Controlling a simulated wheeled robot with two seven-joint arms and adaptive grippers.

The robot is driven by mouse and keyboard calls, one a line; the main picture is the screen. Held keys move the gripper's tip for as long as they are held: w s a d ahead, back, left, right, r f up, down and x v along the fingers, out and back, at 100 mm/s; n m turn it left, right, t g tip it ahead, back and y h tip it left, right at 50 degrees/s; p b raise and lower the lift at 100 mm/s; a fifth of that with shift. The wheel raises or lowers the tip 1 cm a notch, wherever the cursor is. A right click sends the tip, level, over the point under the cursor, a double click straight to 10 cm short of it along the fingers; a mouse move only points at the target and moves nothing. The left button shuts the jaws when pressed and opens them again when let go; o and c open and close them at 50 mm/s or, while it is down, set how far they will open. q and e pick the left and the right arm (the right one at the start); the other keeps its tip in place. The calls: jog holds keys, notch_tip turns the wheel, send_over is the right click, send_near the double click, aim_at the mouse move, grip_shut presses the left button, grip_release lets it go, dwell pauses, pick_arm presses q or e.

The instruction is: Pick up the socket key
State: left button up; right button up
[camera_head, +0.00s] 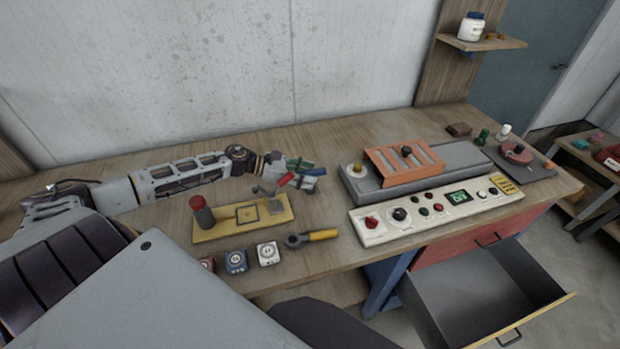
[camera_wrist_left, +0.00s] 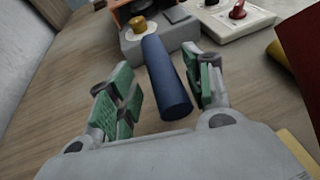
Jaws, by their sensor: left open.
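My left gripper (camera_head: 300,178) is open above the bench, behind the yellow plate. In the left wrist view, a dark blue cylindrical handle (camera_wrist_left: 167,80) lies between the open green-padded fingers (camera_wrist_left: 165,98), with no clear contact. Its blue end also shows beside the fingers in the head view (camera_head: 318,172). Its far end is hidden, so I cannot tell by shape that it is the socket key. A red handle (camera_wrist_left: 302,38) lies to its right in the wrist view. A ring-ended tool with a yellow handle (camera_head: 322,235) lies near the front edge. My right gripper is not in view.
A yellow plate (camera_head: 235,232) with a red-topped post (camera_head: 201,212) is in front of the gripper. A control panel (camera_head: 435,210) and a grey unit with an orange grate (camera_head: 403,163) stand to the right. A drawer (camera_head: 480,290) hangs open below.

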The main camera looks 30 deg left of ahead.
pick_arm(q)
jog(key=shift+w+d+f, duration=0.25)
jog(key=shift+w+d, duration=0.1)
jog(key=shift+d, duration=0.2)
grip_shut()
dwell(0.5)
